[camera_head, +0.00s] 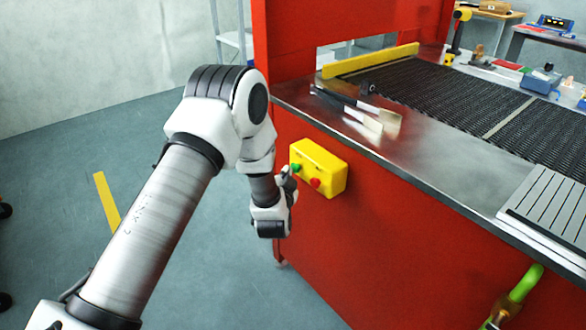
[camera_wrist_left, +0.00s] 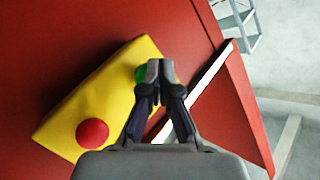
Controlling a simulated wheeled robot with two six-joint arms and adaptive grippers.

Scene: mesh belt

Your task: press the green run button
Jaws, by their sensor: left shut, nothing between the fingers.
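The green run button (camera_head: 296,168) is on a yellow control box (camera_head: 325,163) fixed to the red front panel of the machine. A red button (camera_head: 315,183) sits to its right on the same box. My left gripper (camera_head: 287,173) is shut and empty, its tips right at the green button. In the left wrist view the shut fingertips (camera_wrist_left: 160,68) partly cover the green button (camera_wrist_left: 141,74); the red button (camera_wrist_left: 92,133) is clear of them. I cannot tell whether the tips touch the button. My right gripper is not in view.
Above the box is a metal ledge (camera_head: 440,165) with blurred scraper-like tools (camera_head: 365,118) on it. Behind it runs a dark mesh belt (camera_head: 455,95). A slatted grey plate (camera_head: 550,205) lies at the right. A green bent pipe (camera_head: 525,283) sticks out low at the right.

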